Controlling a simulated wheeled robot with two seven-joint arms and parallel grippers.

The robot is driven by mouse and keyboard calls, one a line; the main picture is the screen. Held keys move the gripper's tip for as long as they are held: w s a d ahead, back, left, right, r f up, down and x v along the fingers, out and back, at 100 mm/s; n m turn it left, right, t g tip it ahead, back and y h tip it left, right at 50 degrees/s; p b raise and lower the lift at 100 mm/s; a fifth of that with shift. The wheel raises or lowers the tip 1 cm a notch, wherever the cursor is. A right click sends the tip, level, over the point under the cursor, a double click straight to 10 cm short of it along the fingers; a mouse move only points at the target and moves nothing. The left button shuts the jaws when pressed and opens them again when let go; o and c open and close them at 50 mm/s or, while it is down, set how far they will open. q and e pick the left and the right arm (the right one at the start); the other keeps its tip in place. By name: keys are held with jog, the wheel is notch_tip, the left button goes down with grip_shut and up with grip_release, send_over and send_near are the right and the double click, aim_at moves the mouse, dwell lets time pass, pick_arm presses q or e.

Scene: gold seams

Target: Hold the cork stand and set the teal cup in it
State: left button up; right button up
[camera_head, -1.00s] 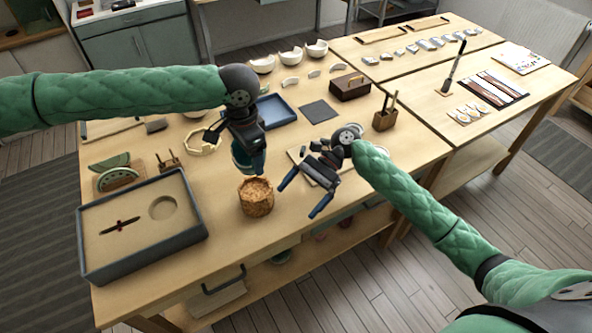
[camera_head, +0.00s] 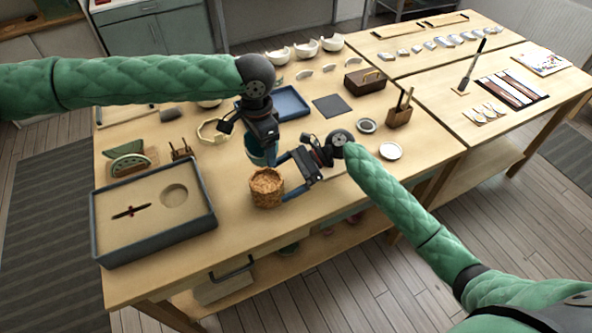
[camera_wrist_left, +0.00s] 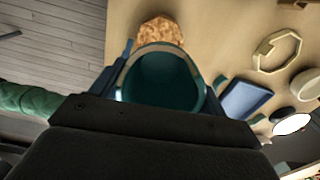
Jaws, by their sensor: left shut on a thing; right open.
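The cork stand (camera_head: 266,188), a round brown speckled holder, stands upright near the table's front edge. The teal cup (camera_head: 254,151) is just behind it in the head view, partly hidden by my left gripper (camera_head: 268,152). That gripper is shut on the cup. In the left wrist view the cup's round mouth (camera_wrist_left: 165,82) lies between the fingers, with the cork stand (camera_wrist_left: 160,30) just beyond it. My right gripper (camera_head: 282,178) is open at the stand's right side, one finger toward its back and one toward its front. I cannot tell whether they touch it.
A grey-rimmed tray (camera_head: 208,222) with a round recess lies left of the stand. A cream ring-shaped frame (camera_head: 212,132) and a blue tray (camera_head: 290,103) lie behind. Round lids (camera_head: 391,151) and a wooden holder (camera_head: 399,116) are to the right. Front table space right of the stand is clear.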

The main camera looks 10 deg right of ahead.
aim_at(272, 185)
jog(key=shift+x, duration=1.9)
jog(key=c, duration=0.9)
pick_arm(q)
jog(key=shift+s+d+f, duration=0.15)
jog(key=shift+s+f, duration=0.35)
jog(key=shift+f, duration=0.35)
jog(key=shift+s+d+f, duration=0.1)
jog(key=shift+s+f, duration=0.35)
jog(key=shift+f, duration=0.35)
jog(key=shift+d+f, duration=0.1)
jog(key=shift+f, duration=0.15)
jog(key=w+n, duration=0.1)
jog(key=n, duration=0.2)
jog(key=shift+w+r+n, duration=0.35)
jog(key=shift+n, duration=0.05)
jog(key=shift+w+a+n, duration=0.1)
jog(key=shift+a+n, duration=0.1)
jog(key=shift+n, duration=0.45)
jog(key=shift+w+a+n, duration=0.1)
jog(key=shift+a+n, duration=0.05)
jog(key=shift+n, duration=0.5)
